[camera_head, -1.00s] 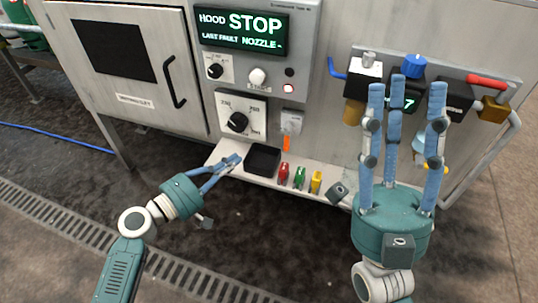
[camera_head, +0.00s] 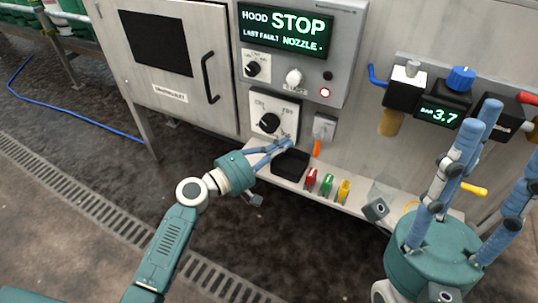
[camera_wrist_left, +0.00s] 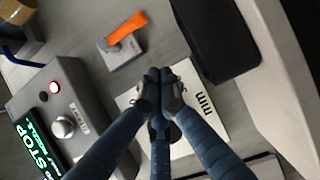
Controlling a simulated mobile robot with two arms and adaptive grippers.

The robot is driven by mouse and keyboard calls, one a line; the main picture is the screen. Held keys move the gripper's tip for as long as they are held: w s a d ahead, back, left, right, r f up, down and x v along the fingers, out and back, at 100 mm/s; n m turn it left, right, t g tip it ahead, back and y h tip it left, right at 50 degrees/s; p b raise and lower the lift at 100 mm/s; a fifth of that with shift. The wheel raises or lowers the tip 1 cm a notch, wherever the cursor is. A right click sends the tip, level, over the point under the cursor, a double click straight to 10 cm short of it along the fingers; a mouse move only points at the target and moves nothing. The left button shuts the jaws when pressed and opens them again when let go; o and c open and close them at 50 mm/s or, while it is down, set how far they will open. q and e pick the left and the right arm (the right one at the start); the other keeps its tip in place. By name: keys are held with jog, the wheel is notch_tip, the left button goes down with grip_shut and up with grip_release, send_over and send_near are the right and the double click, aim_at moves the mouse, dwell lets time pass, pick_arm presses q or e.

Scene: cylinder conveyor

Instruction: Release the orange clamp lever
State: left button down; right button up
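The orange clamp lever (camera_head: 317,148) hangs from a small light-grey bracket (camera_head: 323,127) on the machine's front, right of the lower dial. In the left wrist view the lever (camera_wrist_left: 127,27) lies across its bracket (camera_wrist_left: 121,52), beyond my fingertips and apart from them. My left gripper (camera_head: 289,143) is just left of the lever, in front of the lower dial plate. Its fingertips (camera_wrist_left: 160,80) meet in the wrist view with nothing visible between them. My right gripper (camera_head: 498,125) is at the right, fingers spread and empty.
A black tray (camera_head: 291,164) sits on the shelf directly below my left fingertips. Red (camera_head: 311,179), green (camera_head: 327,184) and yellow (camera_head: 343,191) items stand to its right. A pressure gauge (camera_head: 439,115) and valves are at the right, near my right fingers.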

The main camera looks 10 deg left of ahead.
aim_at(319, 142)
pick_arm(q)
jog(key=shift+x, duration=1.05)
jog(key=shift+s+d, duration=0.3)
jog(key=shift+d, duration=0.25)
jog(key=shift+s+d, duration=0.3)
jog(key=shift+d, duration=0.25)
jog(key=shift+s+d, duration=0.4)
jog(key=shift+d, duration=0.25)
jog(key=shift+f, duration=0.1)
jog(key=shift+f+b, duration=0.1)
jog(key=shift+b, duration=0.2)
jog(key=shift+d+n, duration=0.1)
jog(key=shift+n, duration=0.2)
jog(key=shift+d+b, duration=0.1)
jog(key=shift+b, duration=0.4)
